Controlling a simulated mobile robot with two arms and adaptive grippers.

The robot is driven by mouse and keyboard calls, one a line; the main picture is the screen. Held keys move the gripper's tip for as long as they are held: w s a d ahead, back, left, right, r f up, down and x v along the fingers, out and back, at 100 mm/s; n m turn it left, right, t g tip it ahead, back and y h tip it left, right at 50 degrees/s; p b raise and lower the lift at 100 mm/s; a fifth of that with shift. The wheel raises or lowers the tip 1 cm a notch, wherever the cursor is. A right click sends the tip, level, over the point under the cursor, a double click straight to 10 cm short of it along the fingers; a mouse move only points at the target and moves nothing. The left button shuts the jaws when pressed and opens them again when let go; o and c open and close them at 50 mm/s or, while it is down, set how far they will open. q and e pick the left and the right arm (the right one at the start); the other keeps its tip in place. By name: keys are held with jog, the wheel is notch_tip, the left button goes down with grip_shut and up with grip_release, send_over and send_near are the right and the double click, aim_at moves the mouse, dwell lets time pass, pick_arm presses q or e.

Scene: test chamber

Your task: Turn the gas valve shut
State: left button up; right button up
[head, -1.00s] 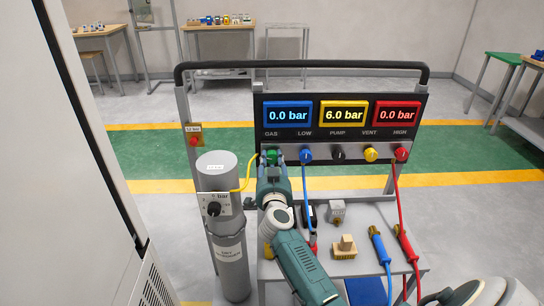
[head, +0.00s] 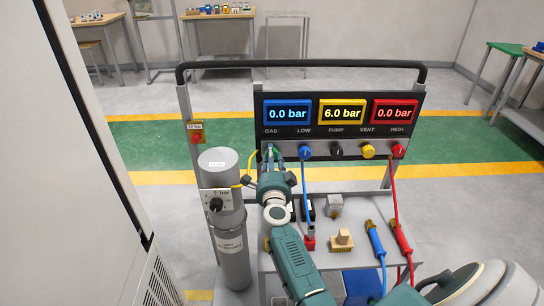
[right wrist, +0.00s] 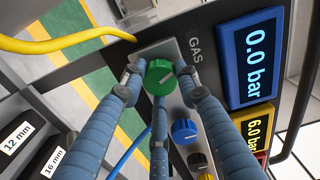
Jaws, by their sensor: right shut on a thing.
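The green GAS valve knob (right wrist: 158,78) sits on the gauge panel under the word GAS, with a pale line across its face. My right gripper (right wrist: 160,84) is around the knob, its blue-grey fingers shut on it from several sides. In the head view my right gripper (head: 271,160) reaches the left end of the panel and hides most of the knob. The blue display (head: 288,113) above it reads 0.0 bar. My left gripper is not in view.
A yellow hose (head: 251,166) runs from the grey cylinder (head: 232,256) to the GAS end. Blue (head: 305,152), black, yellow and red knobs line the panel to the right. Hoses, fittings and a wooden block (head: 342,240) occupy the trolley top (head: 325,264). A tall cabinet (head: 60,180) stands left.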

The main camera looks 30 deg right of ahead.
jog(key=shift+a+f+m, duration=0.1)
jog(key=shift+f+m, duration=0.05)
jog(key=shift+m, duration=2.05)
jog(key=o, duration=1.2)
jog(key=shift+c, duration=0.2)
jog(key=shift+r, duration=0.2)
notch_tip(320, 180, up, 10)
jog(key=shift+f, duration=0.15)
